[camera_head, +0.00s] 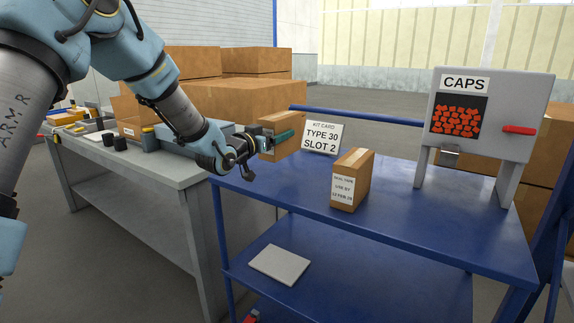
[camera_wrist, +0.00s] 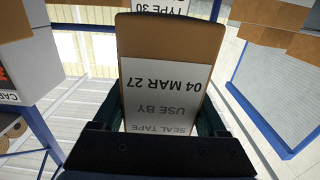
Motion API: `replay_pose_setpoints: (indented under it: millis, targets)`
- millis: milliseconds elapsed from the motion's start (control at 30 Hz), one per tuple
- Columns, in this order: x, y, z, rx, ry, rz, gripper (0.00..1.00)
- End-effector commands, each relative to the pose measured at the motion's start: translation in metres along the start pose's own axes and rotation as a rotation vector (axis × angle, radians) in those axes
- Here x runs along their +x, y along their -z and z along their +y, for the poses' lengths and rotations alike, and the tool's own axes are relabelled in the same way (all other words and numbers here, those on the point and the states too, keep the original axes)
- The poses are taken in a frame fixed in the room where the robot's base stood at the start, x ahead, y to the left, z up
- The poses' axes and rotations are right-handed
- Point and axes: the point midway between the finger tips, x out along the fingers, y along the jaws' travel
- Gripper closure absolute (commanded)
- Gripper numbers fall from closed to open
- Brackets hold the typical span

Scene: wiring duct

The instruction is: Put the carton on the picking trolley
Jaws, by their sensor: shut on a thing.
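My gripper (camera_head: 270,141) is shut on a small brown carton (camera_head: 284,124) and holds it above the left end of the blue picking trolley (camera_head: 400,211). In the wrist view the held carton (camera_wrist: 170,45) shows a white label reading seal tape, use by 04 MAR 27, between the dark fingers (camera_wrist: 165,120). A second carton (camera_head: 351,178) stands upright on the trolley top, with a label reading seal tape and a use-by date too small to read surely. The kit card (camera_head: 323,137) on the trolley reads type 30, slot 2.
A grey caps dispenser (camera_head: 492,115) with a red lever stands at the trolley's right. A grey workbench (camera_head: 150,168) with assorted items is at the left. Large boxes (camera_head: 240,97) are stacked behind. The trolley top is clear around the standing carton.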

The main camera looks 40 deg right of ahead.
Motion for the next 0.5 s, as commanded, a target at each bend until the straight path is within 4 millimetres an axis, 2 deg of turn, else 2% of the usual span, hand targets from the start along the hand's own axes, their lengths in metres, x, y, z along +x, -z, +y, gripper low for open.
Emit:
replay_pose_setpoints:
  millis: [100,267,500]
  targets:
    - [0.0,-0.018,0.0,-0.002,0.0,0.0,0.95]
    - [0.0,-0.032,-0.001,-0.001,0.001,0.001,0.95]
    - [0.0,-0.064,-0.001,-0.001,0.002,0.001,0.95]
